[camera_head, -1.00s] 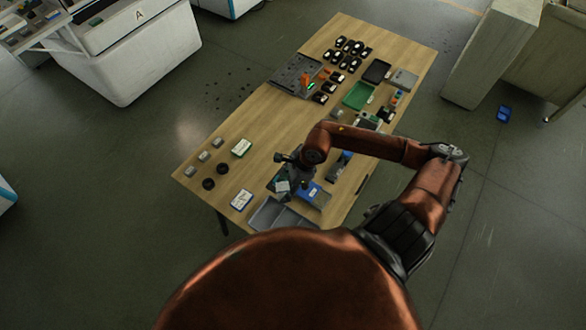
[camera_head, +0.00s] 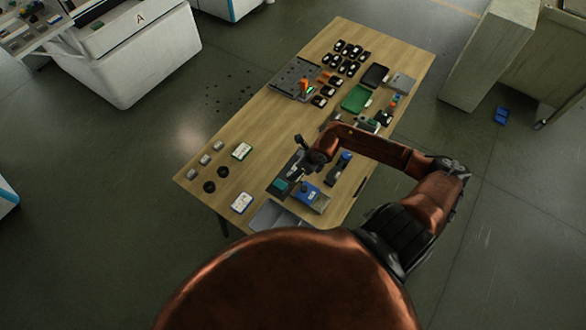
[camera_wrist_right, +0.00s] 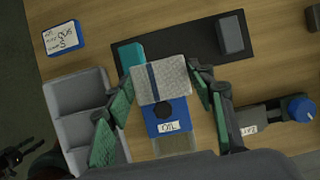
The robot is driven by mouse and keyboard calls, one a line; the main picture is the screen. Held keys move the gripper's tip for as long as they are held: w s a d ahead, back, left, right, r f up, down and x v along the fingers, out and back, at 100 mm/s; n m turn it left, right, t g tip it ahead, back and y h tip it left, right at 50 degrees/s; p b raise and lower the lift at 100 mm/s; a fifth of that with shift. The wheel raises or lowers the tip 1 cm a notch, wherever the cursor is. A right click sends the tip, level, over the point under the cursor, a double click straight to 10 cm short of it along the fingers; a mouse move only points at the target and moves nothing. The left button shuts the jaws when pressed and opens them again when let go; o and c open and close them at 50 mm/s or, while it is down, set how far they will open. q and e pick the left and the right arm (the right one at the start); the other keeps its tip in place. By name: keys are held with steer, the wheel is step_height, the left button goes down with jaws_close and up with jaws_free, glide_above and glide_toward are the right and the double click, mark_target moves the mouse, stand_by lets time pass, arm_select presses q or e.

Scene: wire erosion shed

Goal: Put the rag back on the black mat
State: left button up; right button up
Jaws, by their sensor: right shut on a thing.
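The rag (camera_wrist_right: 161,80) is a pale grey folded cloth with a dark blue stripe. My right gripper (camera_wrist_right: 160,76) is shut on it, one finger at each side, in the right wrist view. The black mat (camera_wrist_right: 190,45) lies beyond the rag, and the rag overlaps its near edge in the picture; I cannot tell the height between them. In the head view my right gripper (camera_head: 301,158) is over the table by the mat, and the rag is not clear there. A dark part of my left gripper (camera_wrist_right: 20,155) shows at the wrist view's lower left.
A teal block (camera_wrist_right: 131,55) and a grey block (camera_wrist_right: 230,35) are on the mat. A blue oil container (camera_wrist_right: 166,117) sits just below the rag in the picture. A grey compartment tray (camera_wrist_right: 80,85) is at left, a blue-knobbed device (camera_wrist_right: 298,108) at right.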

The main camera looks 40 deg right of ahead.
steer(key=w+f, duration=0.1)
steer(key=f, duration=0.1)
steer(key=w+d+f, duration=0.1)
steer(key=w+f, duration=0.1)
steer(key=w+d+f, duration=0.1)
steer(key=w+f, duration=0.1)
steer(key=shift+w+d+f, duration=0.1)
steer(key=shift+w+d, duration=0.05)
steer(key=shift+d, duration=0.05)
steer(key=shift+w+f+p, duration=0.1)
steer(key=shift+f+p, duration=0.35)
steer(key=shift+f, duration=1.2)
steer(key=o, duration=1.1)
steer(key=shift+f, duration=0.1)
steer(key=v, duration=1.2)
steer(key=shift+b, duration=0.45)
steer(key=shift+d, duration=0.1)
